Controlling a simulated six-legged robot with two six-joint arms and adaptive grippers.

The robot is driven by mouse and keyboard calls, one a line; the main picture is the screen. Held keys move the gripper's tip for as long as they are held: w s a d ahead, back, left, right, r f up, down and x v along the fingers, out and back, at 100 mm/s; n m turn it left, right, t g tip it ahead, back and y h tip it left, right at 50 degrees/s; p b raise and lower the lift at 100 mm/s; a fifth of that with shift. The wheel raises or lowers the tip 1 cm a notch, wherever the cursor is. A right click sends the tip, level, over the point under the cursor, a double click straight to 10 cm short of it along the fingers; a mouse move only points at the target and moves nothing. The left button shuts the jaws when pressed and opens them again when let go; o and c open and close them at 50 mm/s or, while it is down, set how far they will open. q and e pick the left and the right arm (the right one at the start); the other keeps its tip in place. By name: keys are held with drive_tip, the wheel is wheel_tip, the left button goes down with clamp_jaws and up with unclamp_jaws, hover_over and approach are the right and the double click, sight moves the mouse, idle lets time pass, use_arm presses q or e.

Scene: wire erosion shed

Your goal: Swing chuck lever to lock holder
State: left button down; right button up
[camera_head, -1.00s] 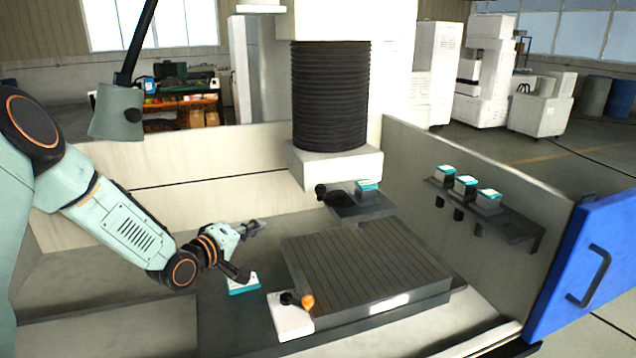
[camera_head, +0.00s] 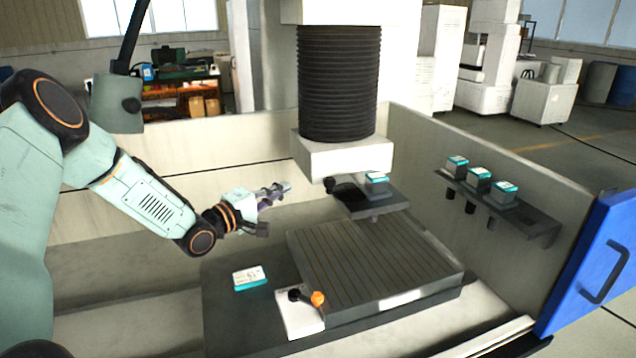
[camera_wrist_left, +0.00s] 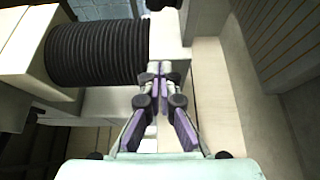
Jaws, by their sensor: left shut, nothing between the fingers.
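A small lever with an orange knob (camera_head: 317,298) and black hub sits on a white block (camera_head: 297,318) at the near left corner of the slotted table. A teal-topped holder (camera_head: 376,183) sits on a dark bracket (camera_head: 372,207) below the machine head, beside a black rounded part with a knob (camera_head: 330,185). I cannot tell which lever is the chuck lever. My left gripper (camera_head: 284,188) is shut and empty, raised left of the bracket and apart from it. Its fingers also show in the left wrist view (camera_wrist_left: 161,78), pointing towards pale walls. My right gripper is not in view.
The slotted table (camera_head: 375,255) is bare. A rack (camera_head: 497,207) with several teal-topped holders hangs on the right wall. A teal-and-white labelled piece (camera_head: 250,278) lies on the dark bed. The black bellows column (camera_head: 338,80) and white head (camera_head: 343,153) hang above. A blue door (camera_head: 590,265) stands right.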

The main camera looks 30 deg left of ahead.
sight(344, 188)
use_arm(q)
drive_tip(key=w+d+p, duration=0.1)
drive_tip(key=w+d, duration=0.4)
drive_tip(key=w, duration=0.2)
drive_tip(key=shift+w+d, duration=0.2)
drive_tip(key=shift+d, duration=0.2)
idle(0.6)
idle(0.3)
drive_tip(key=shift+y, duration=0.3)
